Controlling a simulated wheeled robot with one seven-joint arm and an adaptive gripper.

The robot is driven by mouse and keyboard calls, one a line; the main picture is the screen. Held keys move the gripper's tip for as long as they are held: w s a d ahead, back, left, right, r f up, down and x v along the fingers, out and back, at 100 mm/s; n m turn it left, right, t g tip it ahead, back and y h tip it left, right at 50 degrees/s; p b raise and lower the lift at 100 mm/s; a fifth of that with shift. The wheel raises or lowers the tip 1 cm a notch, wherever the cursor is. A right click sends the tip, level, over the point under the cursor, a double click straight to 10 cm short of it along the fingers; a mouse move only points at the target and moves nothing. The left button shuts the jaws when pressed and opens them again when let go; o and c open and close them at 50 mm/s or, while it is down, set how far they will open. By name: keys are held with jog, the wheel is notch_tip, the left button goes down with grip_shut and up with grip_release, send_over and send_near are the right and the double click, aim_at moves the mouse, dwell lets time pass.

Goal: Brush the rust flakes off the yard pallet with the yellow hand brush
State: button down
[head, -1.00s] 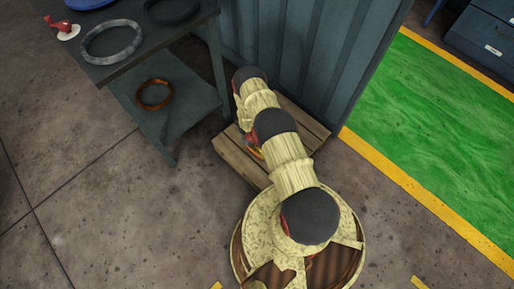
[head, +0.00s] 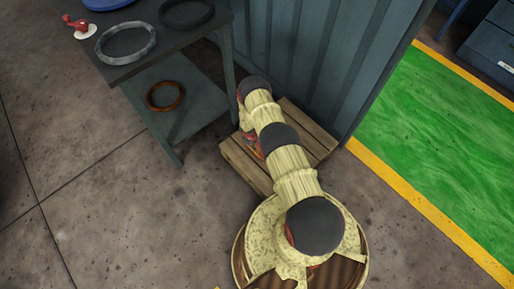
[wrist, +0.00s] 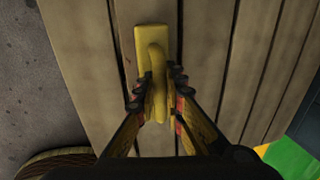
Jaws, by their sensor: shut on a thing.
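The yellow hand brush (wrist: 145,40) lies flat on the boards of the yard pallet (wrist: 208,50) in the wrist view, its raised handle pointing towards me. My gripper (wrist: 158,90) is shut on the handle, one finger on each side. In the head view the wooden pallet (head: 310,138) sits on the floor against a blue-grey corrugated wall, partly covered by my arm. The brush cannot be made out there. I cannot make out any rust flakes on the visible boards; my arm, gripper and the brush hide part of them.
A dark metal table (head: 190,38) stands left of the pallet, with a grey ring (head: 126,58) on top and a rusty ring (head: 165,108) on its lower shelf. The corrugated wall (head: 330,50) closes off the back. Concrete floor (head: 110,210) is clear at left; a green floor area lies right.

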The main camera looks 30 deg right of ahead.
jog(key=shift+w+a, duration=0.2)
jog(key=shift+w, duration=1.4)
jog(key=shift+s, duration=0.1)
